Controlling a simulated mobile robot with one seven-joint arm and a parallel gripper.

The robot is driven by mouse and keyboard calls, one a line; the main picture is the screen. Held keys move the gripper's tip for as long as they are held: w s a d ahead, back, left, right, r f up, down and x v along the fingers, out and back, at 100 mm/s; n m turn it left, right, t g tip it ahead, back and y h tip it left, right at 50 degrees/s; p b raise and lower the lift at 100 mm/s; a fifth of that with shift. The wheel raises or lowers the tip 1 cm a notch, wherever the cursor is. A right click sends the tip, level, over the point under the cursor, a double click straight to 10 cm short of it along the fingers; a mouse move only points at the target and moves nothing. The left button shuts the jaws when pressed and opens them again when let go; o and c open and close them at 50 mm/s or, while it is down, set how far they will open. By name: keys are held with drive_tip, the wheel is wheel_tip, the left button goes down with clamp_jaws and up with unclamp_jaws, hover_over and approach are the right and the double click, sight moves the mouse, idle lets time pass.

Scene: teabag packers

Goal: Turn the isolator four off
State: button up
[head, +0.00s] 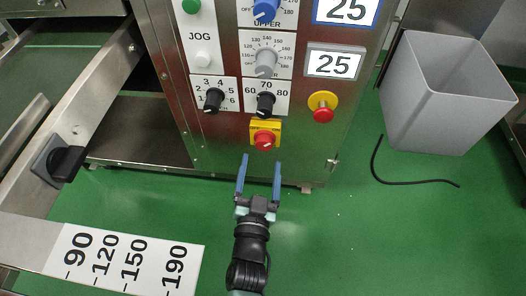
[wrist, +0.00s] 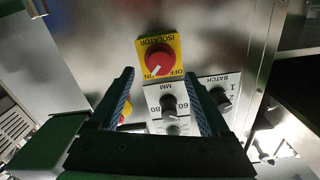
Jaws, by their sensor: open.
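The isolator (head: 264,137) is a red rotary knob on a yellow plate, low on the steel cabinet front. In the wrist view the isolator (wrist: 157,56) appears upside down, with its word ISOLATOR and the marks ON and OFF. Its white pointer is directed toward ON. No number four is readable on it. My gripper (head: 261,162) is open and empty, just below the isolator in the head view, fingers pointing at the cabinet. In the wrist view my gripper (wrist: 158,76) has its fingers spread either side below the knob, apart from it.
A red mushroom button (head: 323,114) on yellow sits right of the isolator. Black dials (head: 265,104) and (head: 214,100) another black dial are above it. A grey bin (head: 436,110) stands right, near a black cable (head: 400,182). A steel rail (head: 90,100) runs left.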

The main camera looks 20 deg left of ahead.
sight(264, 146)
drive_tip(key=shift+b+x, duration=0.35)
drive_tip(key=shift+x, duration=2.35)
drive_tip(key=shift+c, duration=0.2)
clamp_jaws()
